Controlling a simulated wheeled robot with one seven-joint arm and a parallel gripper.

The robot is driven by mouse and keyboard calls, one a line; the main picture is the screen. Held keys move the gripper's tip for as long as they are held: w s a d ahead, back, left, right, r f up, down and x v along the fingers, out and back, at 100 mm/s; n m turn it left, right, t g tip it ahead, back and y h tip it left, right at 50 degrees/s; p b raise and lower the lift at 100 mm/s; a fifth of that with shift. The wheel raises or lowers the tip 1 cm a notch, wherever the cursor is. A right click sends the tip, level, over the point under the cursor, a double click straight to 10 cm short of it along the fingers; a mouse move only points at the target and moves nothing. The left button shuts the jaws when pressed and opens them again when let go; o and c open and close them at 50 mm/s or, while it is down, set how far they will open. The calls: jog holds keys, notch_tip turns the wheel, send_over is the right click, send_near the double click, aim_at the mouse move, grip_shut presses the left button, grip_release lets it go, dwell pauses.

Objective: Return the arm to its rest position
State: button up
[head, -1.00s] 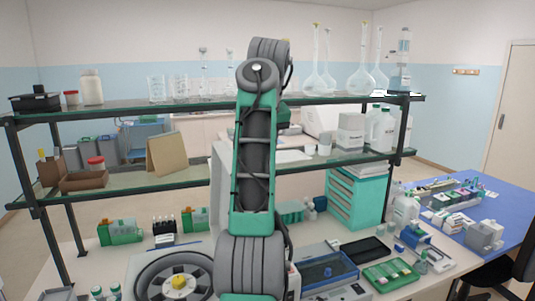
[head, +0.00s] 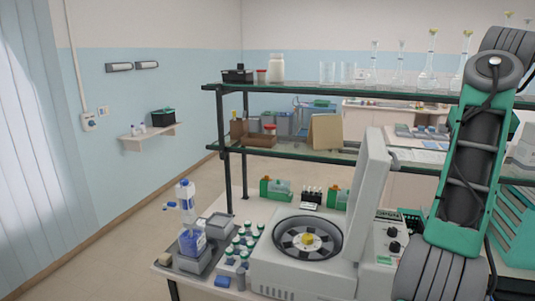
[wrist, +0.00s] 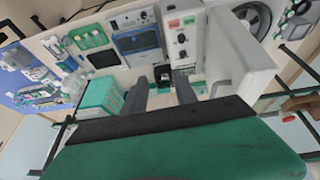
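My arm (head: 470,160) stands raised in front of the shelf rack at the right of the head view. Its end is out of the head view. In the wrist view my gripper (wrist: 160,88) shows as two dark grey fingers set apart, with nothing held between them. The bench and its equipment show beyond the fingers, well away from them. A broad green and black part of my own arm fills the bottom of the wrist view.
A centrifuge (head: 285,268) with its lid (head: 370,190) raised stands left of my arm. The rack's upper shelf (head: 300,86) holds glassware close behind the arm. Green-capped bottles (head: 240,245) and a wash bottle (head: 190,235) stand at the bench's left end. The floor at left is clear.

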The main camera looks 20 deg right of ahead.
jog(key=w+a+f+n+b, duration=0.1)
jog(key=w+a+f+n, duration=0.15)
jog(key=w+a, duration=0.75)
jog(key=w+a+f+n+t+y+b, duration=0.1)
jog(key=w+a+f, duration=0.2)
jog(key=a+f, duration=0.35)
jog(key=w+a+f+n+b, duration=0.1)
jog(key=w+a+f, duration=0.25)
jog(key=a, duration=0.55)
jog(key=s+a+f+n+y, duration=0.1)
jog(key=s+a+f, duration=0.2)
jog(key=a+f, duration=0.4)
jog(key=s+a+f+n, duration=0.1)
jog(key=s+a+f, duration=0.2)
jog(key=a+f, duration=0.4)
jog(key=s+a+f+n+y+b, duration=0.1)
jog(key=s+a+f+n, duration=0.1)
jog(key=a+f, duration=0.6)
notch_tip(320, 180, down, 2)
jog(key=shift+s+f+t+y, duration=0.1)
jog(key=shift+s+t+y, duration=0.25)
jog(key=shift+s, duration=0.25)
jog(key=shift+a, duration=0.1)
